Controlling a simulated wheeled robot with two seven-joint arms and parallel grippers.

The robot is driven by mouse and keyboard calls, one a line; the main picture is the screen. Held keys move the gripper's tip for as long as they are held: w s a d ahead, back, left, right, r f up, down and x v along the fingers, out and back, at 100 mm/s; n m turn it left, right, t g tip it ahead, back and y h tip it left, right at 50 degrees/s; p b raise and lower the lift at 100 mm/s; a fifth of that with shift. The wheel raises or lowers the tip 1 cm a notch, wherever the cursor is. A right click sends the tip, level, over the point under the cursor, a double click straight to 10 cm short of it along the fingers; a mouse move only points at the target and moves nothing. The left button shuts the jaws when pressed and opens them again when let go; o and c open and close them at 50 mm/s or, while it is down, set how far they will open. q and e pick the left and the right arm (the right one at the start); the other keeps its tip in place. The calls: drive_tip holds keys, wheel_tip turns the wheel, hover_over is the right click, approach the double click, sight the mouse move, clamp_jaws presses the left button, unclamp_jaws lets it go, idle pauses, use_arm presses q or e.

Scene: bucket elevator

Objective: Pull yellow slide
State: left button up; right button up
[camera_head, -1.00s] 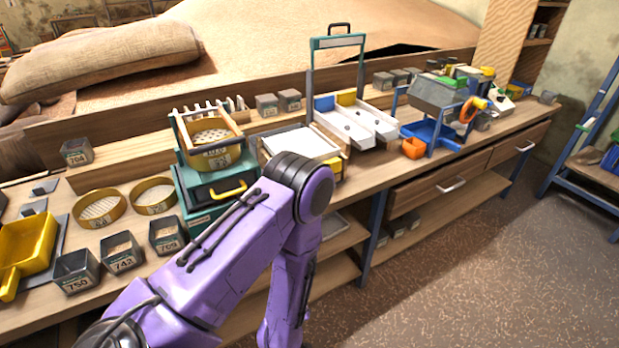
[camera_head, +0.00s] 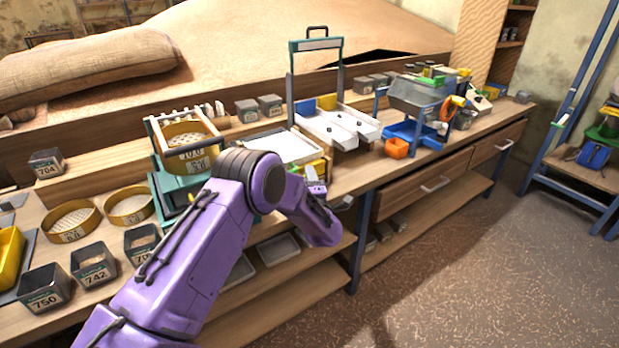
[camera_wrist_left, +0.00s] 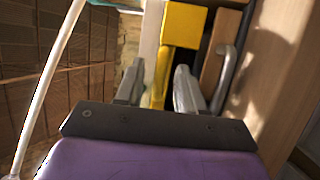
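The yellow slide (camera_head: 318,164) shows as a small yellow part at the front right of the white-topped box on the bench, partly hidden by my left gripper (camera_head: 315,181). In the left wrist view the yellow slide (camera_wrist_left: 183,26) is a yellow block with a narrower strip running down toward the fingers. My left gripper (camera_wrist_left: 157,84) is open there, its two grey fingers apart, with the strip showing in the gap between them. I cannot tell whether either finger touches it. My right gripper is out of view.
The white-topped box (camera_head: 280,146) stands beside a sieve stack (camera_head: 187,152). White trays (camera_head: 335,124) under a teal frame are to its right. Sieve rings (camera_head: 70,221) and numbered grey cups (camera_head: 93,265) stand at the left. Floor in front of the bench is clear.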

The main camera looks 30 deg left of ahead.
use_arm(q)
clamp_jaws()
drive_tip(key=shift+s+d+f+b, duration=0.15)
drive_tip(key=shift+d+b, duration=0.15)
drive_tip(key=shift+d, duration=0.25)
drive_tip(key=shift+s+d, duration=0.2)
drive_tip(key=shift+d, duration=0.15)
drive_tip(key=shift+c, duration=1.4)
unclamp_jaws()
drive_tip(key=shift+o, duration=1.4)
drive_tip(key=shift+d, duration=0.1)
